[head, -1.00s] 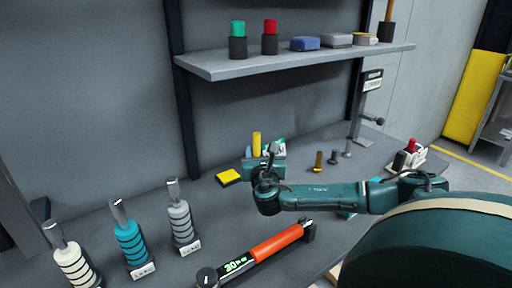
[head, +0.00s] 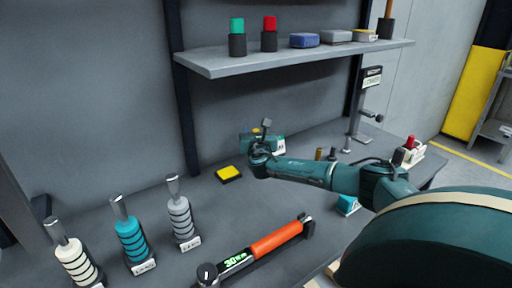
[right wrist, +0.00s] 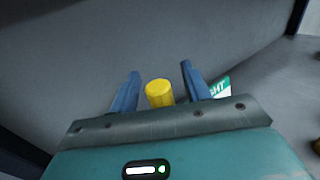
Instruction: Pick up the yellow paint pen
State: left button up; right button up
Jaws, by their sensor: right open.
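The yellow paint pen (right wrist: 159,94) shows in the right wrist view, between the two blue fingers of my right gripper (right wrist: 160,70). The fingers are open, with a gap on each side of the pen. In the head view my right gripper (head: 263,134) is over the teal holder (head: 279,143) at the back of the bench and hides most of the pen. The pen's lower part is hidden behind my gripper body in the wrist view. My left gripper is not in view.
A yellow pad (head: 229,173) lies left of my gripper. Several bolts stand to its right. A torque wrench (head: 270,243) lies in front, and ringed tools (head: 130,238) stand at left. A shelf (head: 290,58) hangs above the bench.

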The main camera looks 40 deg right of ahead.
jog(key=shift+w, duration=0.15)
jog(key=shift+c, duration=0.5)
grip_shut()
jog(key=shift+d+r, duration=0.1)
